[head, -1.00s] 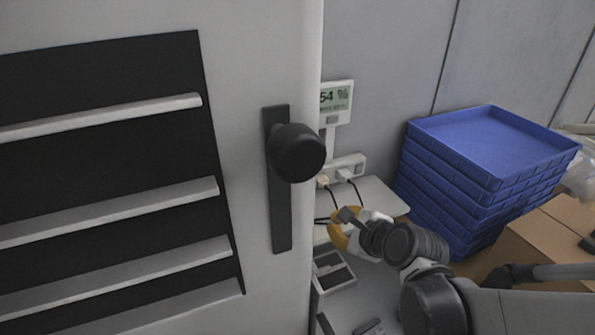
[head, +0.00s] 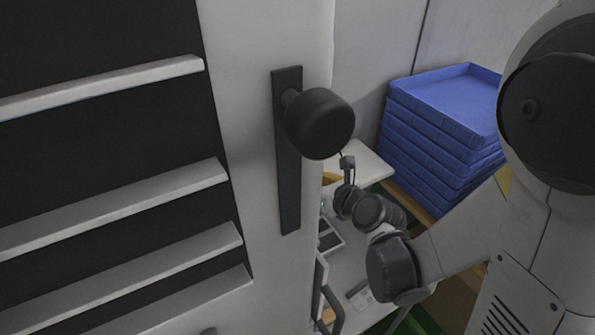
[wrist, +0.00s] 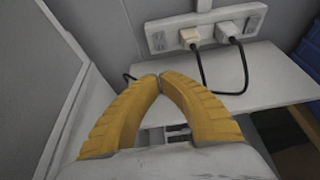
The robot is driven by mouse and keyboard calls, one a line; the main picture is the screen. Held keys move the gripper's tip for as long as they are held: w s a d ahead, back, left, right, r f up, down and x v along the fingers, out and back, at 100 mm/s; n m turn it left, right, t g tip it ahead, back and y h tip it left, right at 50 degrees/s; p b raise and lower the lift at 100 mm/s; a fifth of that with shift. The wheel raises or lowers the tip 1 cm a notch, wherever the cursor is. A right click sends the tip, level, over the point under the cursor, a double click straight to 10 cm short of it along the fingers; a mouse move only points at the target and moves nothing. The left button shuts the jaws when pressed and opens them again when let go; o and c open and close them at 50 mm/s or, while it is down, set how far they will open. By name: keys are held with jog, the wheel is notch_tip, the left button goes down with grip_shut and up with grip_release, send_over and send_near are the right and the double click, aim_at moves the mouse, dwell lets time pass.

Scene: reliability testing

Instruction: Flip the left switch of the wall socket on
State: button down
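The wall socket (wrist: 206,30) is a pale strip on the grey wall in the upper right of the wrist view. A beige plug (wrist: 190,38) and a white plug (wrist: 229,30) with black cables sit in it. The left switch (wrist: 158,41) seems to be the small part at the strip's left end; its position cannot be made out. My gripper (wrist: 160,78) has its yellow fingertips together with nothing between them. In the wrist view they appear below the socket's left end, apart from it. In the head view the socket is hidden behind the cabinet's handle.
A grey cabinet with a black knob (head: 320,123) stands left of my arm. A white shelf (wrist: 262,75) lies below the socket, with a looping black cable (wrist: 245,80) above it. Stacked blue trays (head: 440,130) stand to the right.

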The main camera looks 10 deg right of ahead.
jog(key=b+x, duration=0.1)
jog(key=x, duration=0.3)
jog(key=b+x, duration=0.1)
jog(key=x, duration=0.3)
jog(key=b+x, duration=0.1)
jog(key=x, duration=0.3)
jog(key=shift+w+a+r, duration=0.1)
jog(key=shift+w+r, duration=0.15)
jog(key=shift+w, duration=0.05)
jog(key=shift+w+a+b, duration=0.15)
jog(key=shift+w+b, duration=0.15)
jog(key=shift+w, duration=0.1)
jog(key=shift+w+a+f+b, duration=0.25)
jog(key=shift+w+f+b, duration=0.05)
jog(key=shift+w+b, duration=0.25)
jog(key=shift+r, duration=0.15)
jog(key=shift+r+p, duration=0.15)
jog(key=shift+p, duration=0.15)
jog(key=shift+r+p, duration=0.45)
jog(key=shift+r, duration=0.3)
jog(key=shift+s, duration=0.1)
